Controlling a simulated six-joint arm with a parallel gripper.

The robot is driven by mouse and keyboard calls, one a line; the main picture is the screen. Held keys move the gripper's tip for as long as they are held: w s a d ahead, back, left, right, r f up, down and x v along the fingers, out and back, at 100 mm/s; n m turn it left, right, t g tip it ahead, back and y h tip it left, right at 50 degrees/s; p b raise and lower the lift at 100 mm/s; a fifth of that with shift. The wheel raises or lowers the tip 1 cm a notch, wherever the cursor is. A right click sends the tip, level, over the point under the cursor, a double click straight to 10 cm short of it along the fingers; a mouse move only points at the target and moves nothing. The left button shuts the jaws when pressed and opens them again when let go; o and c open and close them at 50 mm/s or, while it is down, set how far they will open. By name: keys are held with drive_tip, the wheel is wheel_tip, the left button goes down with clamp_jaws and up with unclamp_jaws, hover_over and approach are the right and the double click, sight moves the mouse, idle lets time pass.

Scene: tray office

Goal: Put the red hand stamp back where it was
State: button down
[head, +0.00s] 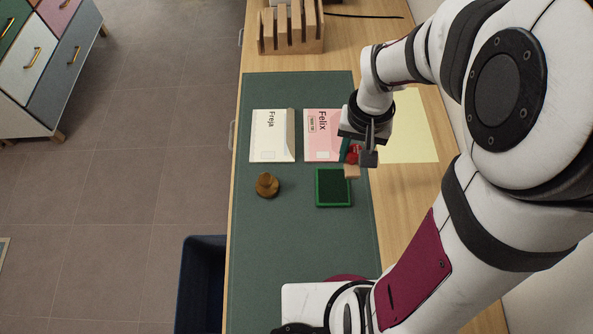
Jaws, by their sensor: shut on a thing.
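My gripper (360,154) is shut on the red hand stamp (352,155), at the right edge of the pink envelope marked Felix (321,148). Only part of the stamp's red body shows between the dark fingers, with a pale wooden piece (351,171) just below it. I cannot tell whether the stamp touches the surface. A green-rimmed ink pad (319,188) lies on the dark green desk mat (290,245), just below and left of the gripper. A brown round-topped stamp (267,185) stands further left on the mat.
A cream envelope marked Freja (268,150) lies left of the pink one. A yellow sheet (412,130) lies right, partly behind my arm. A slotted wooden rack (291,38) stands at the back. A dark bin (203,285) is beside the desk. The mat's lower left is clear.

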drive_tip(key=a+f, duration=0.2)
drive_tip(key=a, duration=0.1)
drive_tip(key=w+a+f, duration=0.1)
drive_tip(key=a+f, duration=0.1)
drive_tip(key=a, duration=0.2)
drive_tip(key=a+f, duration=0.3)
drive_tip(key=a, duration=0.1)
drive_tip(key=shift+w, duration=0.35)
wheel_tip(320, 180, down, 4)
drive_tip(key=shift+w+a+f, duration=0.1)
drive_tip(key=c, duration=0.5)
unclamp_jaws()
drive_tip(key=shift+c, duration=0.2)
wheel_tip(320, 180, up, 12)
drive_tip(key=s+d+r+m+y, duration=0.1)
drive_tip(key=s+d+r, duration=0.2)
drive_tip(key=s, duration=0.6)
drive_tip(key=s+d+r+m, duration=0.1)
drive_tip(key=s+r, duration=0.3)
drive_tip(key=s, duration=0.5)
drive_tip(key=shift+d+r+m+y, duration=0.3)
drive_tip(key=shift+d+r+y, duration=0.1)
drive_tip(key=shift+d, duration=0.5)
